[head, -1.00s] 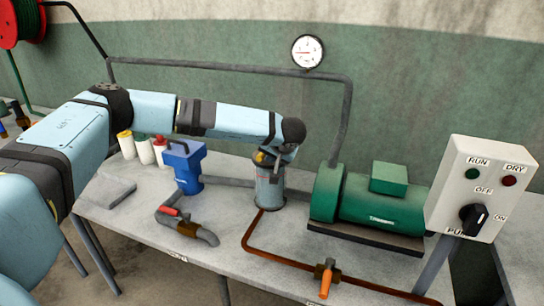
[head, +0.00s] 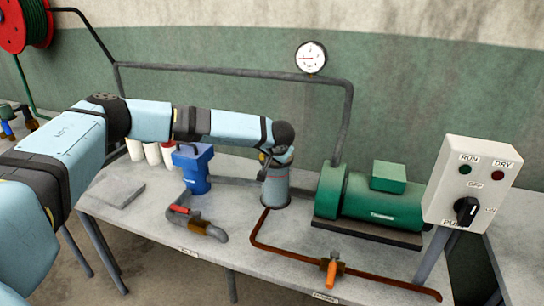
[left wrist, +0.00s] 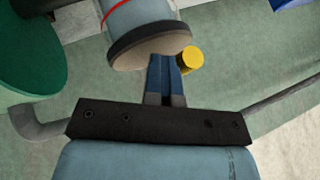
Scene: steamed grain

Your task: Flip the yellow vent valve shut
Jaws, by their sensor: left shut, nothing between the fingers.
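The yellow vent valve shows in the left wrist view as a short yellow knob (left wrist: 190,60) beside the rim of a grey canister (left wrist: 143,20) with a red band. In the head view the canister (head: 276,188) stands on the table left of the green pump, and the yellow part cannot be made out behind my gripper. My left gripper (left wrist: 166,65) is shut and empty, its fingertips close beside the knob and near the canister's dark rim. Whether they touch either is unclear. My right gripper is not in view.
A green pump (head: 370,200) stands right of the canister, and a blue unit (head: 193,168) stands to its left. A rusty pipe with an orange-handled valve (head: 332,272) runs along the front. A control box (head: 468,182) is at the right. A grey pipe (head: 346,120) rises behind.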

